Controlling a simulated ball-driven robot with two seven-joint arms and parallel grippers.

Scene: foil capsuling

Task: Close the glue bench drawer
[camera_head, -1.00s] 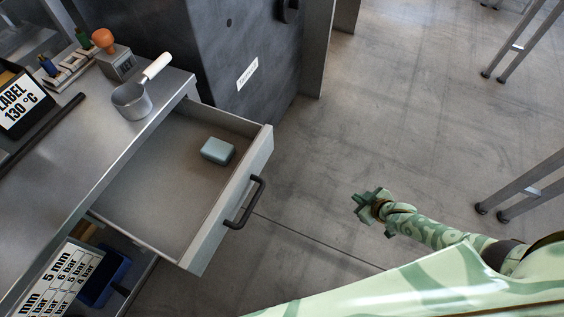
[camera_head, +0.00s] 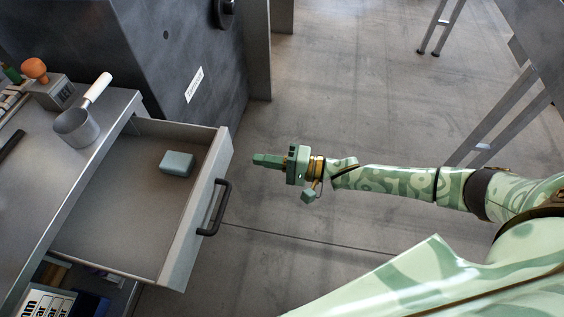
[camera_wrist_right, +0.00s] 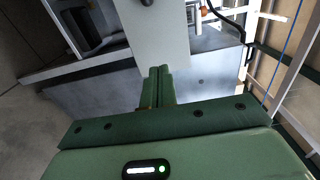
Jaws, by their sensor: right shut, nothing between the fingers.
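The glue bench drawer (camera_head: 108,228) stands pulled out from the bench in the head view. Its front panel (camera_head: 190,240) carries a dark bar handle (camera_head: 215,207). A pale blue-green block (camera_head: 177,163) lies inside the drawer. My right gripper (camera_head: 256,160) is shut and empty, to the right of the drawer front's far end, apart from the handle. In the right wrist view its closed fingers (camera_wrist_right: 160,84) point toward a pale flat panel whose identity I cannot tell. My left gripper is not in view.
The bench top (camera_head: 40,165) holds a metal pot (camera_head: 77,129) with a white handle and an orange-knobbed stamp (camera_head: 36,70). A dark cabinet (camera_head: 150,50) stands behind the drawer. Open concrete floor lies right of the drawer.

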